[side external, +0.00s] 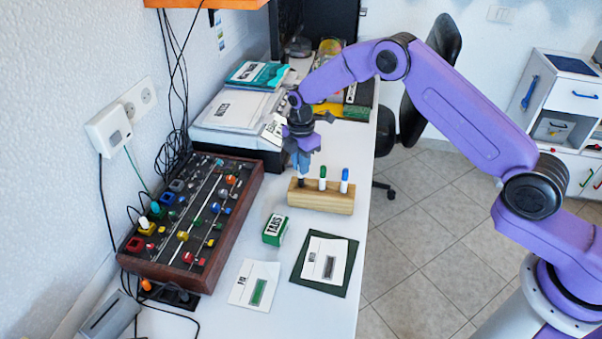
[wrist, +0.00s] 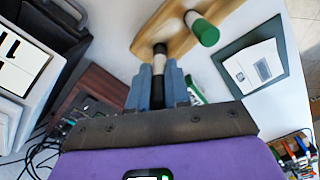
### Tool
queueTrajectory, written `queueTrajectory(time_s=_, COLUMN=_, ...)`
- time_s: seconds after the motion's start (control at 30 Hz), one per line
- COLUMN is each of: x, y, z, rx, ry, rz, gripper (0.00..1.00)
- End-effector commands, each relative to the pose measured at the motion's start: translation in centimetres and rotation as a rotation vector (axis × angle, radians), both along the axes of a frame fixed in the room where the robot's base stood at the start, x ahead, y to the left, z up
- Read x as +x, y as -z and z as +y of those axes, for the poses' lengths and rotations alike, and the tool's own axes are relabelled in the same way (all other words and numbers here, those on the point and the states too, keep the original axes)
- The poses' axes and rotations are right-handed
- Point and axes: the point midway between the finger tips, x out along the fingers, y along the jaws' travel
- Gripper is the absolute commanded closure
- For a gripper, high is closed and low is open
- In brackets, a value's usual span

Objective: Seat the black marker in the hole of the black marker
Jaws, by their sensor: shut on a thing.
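The black marker (wrist: 157,94) is upright between the fingers of my gripper (wrist: 158,72), with a white band and a dark lower end showing past them in the wrist view. In the side view my gripper (side external: 302,168) is above the left end of the wooden block (side external: 330,202), and the dark lower end of the marker (side external: 301,183) shows below the fingers. That end is at the block's top, over or in the leftmost hole; I cannot tell how deep. The hole itself is mostly hidden.
A green-capped marker (side external: 322,178) and a blue-capped marker (side external: 344,180) stand in the block, right of my gripper. A green box (side external: 275,229) lies in front, a control panel (side external: 195,215) to the left, a printer (side external: 238,118) behind. Bare table (side external: 300,312) lies in front.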

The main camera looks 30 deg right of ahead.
Motion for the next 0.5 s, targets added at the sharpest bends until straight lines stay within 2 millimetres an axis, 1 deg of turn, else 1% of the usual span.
queueTrajectory(time_s=0.23, x=-0.1, y=3.1, z=0.0, rx=-0.001, ry=0.000, rz=0.003, gripper=1.00)
queueTrajectory(time_s=0.3, x=0.0, y=3.4, z=0.0, rx=0.000, ry=0.000, rz=0.001, gripper=1.00)
queueTrajectory(time_s=0.5, x=0.0, y=3.4, z=0.0, rx=0.000, ry=0.000, rz=0.000, gripper=1.00)
